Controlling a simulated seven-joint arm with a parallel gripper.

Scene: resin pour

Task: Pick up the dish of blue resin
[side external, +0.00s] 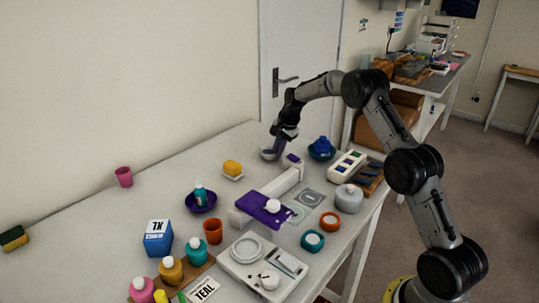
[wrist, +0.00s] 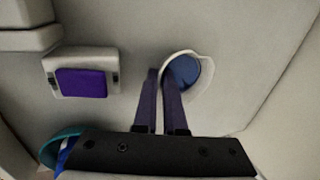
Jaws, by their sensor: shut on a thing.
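The dish of blue resin (wrist: 203,62) is a small pale round dish with dark blue inside, right of centre in the wrist view. In the side view the dish (side external: 267,154) is at the far end of the table, below my gripper (side external: 277,146). My gripper (wrist: 161,72) points down, and its two purple fingers are close together at the left rim of the dish. It is shut on that rim. The fingers partly cover the dish. I cannot tell whether the dish touches the table or is slightly raised.
A white block with a purple pad (wrist: 82,84) stands left of the fingers in the wrist view. A blue bottle in a teal bowl (side external: 321,155) stands right of my gripper. Bottles and cups crowd the front; the table's back left is mostly clear.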

